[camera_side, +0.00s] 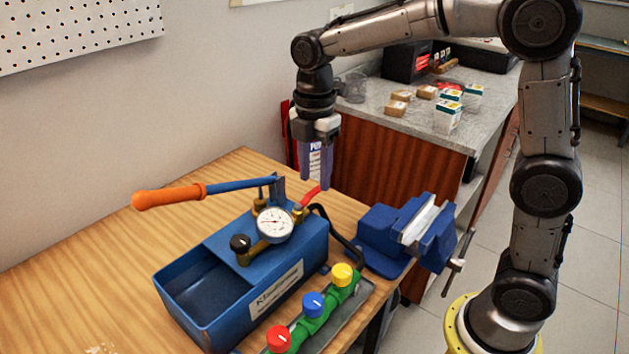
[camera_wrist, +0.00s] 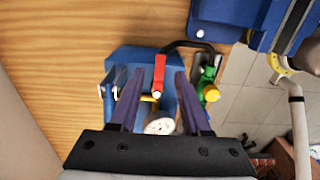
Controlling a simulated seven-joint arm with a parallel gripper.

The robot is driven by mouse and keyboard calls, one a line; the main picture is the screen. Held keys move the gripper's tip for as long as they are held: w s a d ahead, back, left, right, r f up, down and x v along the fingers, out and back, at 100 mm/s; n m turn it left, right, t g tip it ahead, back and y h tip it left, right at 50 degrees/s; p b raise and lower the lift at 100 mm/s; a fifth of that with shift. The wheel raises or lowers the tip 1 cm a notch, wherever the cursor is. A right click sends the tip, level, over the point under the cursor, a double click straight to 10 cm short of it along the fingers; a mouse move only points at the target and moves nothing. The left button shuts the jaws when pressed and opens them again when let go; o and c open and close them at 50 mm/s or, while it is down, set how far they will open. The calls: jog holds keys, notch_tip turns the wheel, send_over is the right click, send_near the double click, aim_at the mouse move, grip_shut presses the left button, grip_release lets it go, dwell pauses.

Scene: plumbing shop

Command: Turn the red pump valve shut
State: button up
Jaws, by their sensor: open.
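The red pump valve lever (camera_side: 309,196) sits at the back right of the blue test pump (camera_side: 215,310), behind the round gauge (camera_side: 275,224). My gripper (camera_side: 315,184) points straight down, open and empty, with its fingertips close above the lever; the exact gap is hard to tell. In the wrist view, the lever (camera_wrist: 159,72) lies lengthwise between the two fingers of my gripper (camera_wrist: 158,76), and I see no contact. The gauge shows below it, partly hidden by the gripper body.
The pump's orange-ended handle (camera_side: 170,196) sticks out left. A black hose (camera_side: 340,236) curves towards a green manifold (camera_side: 318,325) with red, blue and yellow knobs. A blue vise (camera_side: 390,240) stands right. The wooden bench (camera_side: 100,262) is mostly clear left.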

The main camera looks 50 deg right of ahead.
jog(key=shift+f, duration=1.2)
grip_shut()
